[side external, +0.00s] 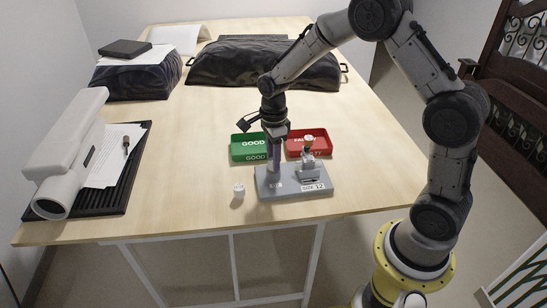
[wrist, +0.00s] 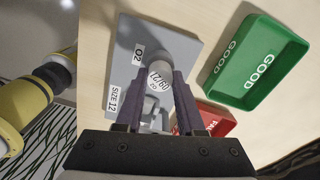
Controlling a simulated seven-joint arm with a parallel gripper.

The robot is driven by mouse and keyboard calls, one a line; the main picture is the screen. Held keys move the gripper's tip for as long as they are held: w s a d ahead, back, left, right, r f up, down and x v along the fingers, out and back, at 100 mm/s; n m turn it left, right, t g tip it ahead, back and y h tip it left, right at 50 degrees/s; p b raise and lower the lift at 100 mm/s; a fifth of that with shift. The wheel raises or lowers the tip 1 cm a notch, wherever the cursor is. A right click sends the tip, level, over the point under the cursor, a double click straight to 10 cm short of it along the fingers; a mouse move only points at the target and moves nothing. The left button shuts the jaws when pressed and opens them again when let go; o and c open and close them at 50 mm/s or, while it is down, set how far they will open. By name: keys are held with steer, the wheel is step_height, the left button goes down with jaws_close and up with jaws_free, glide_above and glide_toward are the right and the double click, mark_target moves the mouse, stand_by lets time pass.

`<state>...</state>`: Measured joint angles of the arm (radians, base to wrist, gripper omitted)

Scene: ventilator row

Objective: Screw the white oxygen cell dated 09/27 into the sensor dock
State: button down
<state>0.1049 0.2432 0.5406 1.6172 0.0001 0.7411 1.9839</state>
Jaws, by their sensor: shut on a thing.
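My gripper (side external: 274,166) points down over the left part of the grey sensor dock (side external: 300,188). In the wrist view my gripper (wrist: 165,82) is shut on a white oxygen cell (wrist: 157,76). Its face reads O2 and 09/2-something; the last digit is hard to read. The held cell is at the pale round part on the dock plate (wrist: 185,30); I cannot tell whether it is threaded in. A second white cell (side external: 239,190) stands on the table left of the dock; its date is too small to read.
A green GOOD tray (side external: 236,151) and a red tray (side external: 322,138) stand behind the dock. A metal fixture (side external: 309,170) rises from the dock's right half. A white device (side external: 66,155) and black mat are at left, dark bags at the back. The front right table is clear.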

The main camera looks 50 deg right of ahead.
stand_by(0.4)
steer(key=m, duration=0.6)
stand_by(0.4)
steer(key=c, duration=0.6)
jaws_free()
steer(key=shift+c, duration=0.2)
steer(key=n, duration=0.4)
steer(key=shift+n, duration=0.3)
steer(key=n, duration=0.4)
